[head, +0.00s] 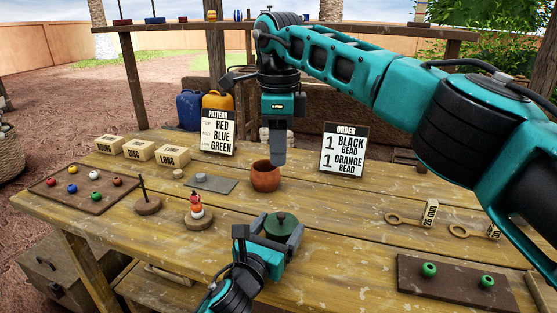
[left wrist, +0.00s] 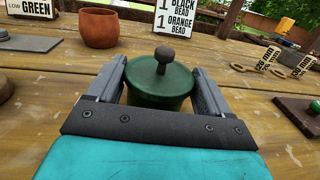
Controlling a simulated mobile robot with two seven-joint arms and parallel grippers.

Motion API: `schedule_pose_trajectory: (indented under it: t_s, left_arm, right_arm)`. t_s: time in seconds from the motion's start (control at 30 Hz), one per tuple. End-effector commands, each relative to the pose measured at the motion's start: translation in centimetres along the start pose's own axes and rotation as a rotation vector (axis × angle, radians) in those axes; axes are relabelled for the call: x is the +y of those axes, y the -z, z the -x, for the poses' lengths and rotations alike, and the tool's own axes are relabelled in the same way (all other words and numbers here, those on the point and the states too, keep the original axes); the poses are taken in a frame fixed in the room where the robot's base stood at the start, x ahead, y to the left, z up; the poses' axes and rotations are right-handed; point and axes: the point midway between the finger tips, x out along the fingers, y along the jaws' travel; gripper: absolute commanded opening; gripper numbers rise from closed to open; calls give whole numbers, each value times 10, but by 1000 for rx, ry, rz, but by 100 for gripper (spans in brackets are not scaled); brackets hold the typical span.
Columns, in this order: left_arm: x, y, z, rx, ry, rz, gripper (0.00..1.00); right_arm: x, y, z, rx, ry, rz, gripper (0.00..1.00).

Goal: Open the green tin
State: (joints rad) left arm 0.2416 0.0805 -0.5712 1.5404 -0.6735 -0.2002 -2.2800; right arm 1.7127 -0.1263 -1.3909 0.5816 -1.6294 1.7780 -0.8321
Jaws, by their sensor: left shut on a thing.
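The green tin (head: 281,226) stands on the table near its front, with its round green lid on top and a dark knob in the lid's middle. The left wrist view shows the tin (left wrist: 160,98) and the knob (left wrist: 165,56) close up. My left gripper (head: 281,236) is shut on the tin, one finger on each side. My right gripper (head: 278,158) points down behind the tin, by the clay pot, away from the lid. Its fingers line up in the head view, so their gap is hidden.
The clay pot (head: 265,178) stands behind the tin. A peg with an orange and white stack (head: 196,212) and an empty peg (head: 146,204) stand left. A bead tray (head: 84,192) is far left; a dark board (head: 455,288) with green beads is right.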

Motion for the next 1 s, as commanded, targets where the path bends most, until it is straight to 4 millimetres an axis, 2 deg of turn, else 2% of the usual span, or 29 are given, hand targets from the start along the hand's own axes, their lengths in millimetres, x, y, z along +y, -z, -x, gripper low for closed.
schedule_pose_trajectory:
  t_s: [0.2, 0.23, 0.43, 0.77, 0.87, 1.0]
  left_arm:
    - [0, 0, 0, -1, 0, 0, 25]
    - [0, 0, 0, -1, 0, 0, 81]
    - [0, 0, 0, 0, 0, 0, 100]
    - [0, 0, 6, 1, 0, -2, 100]
    - [0, 0, 19, 1, 0, -2, 100]
    - [0, 0, 49, 4, 0, -1, 100]
  right_arm:
    - [0, 0, 1, 0, 0, 0, 27]
    - [0, 0, 1, 0, 0, 0, 27]
    - [0, 0, 1, 0, 0, 0, 27]
    - [0, 0, 2, 0, 0, 0, 27]
    - [0, 0, 4, 0, 0, 0, 27]
    - [0, 0, 8, 0, 0, 0, 27]
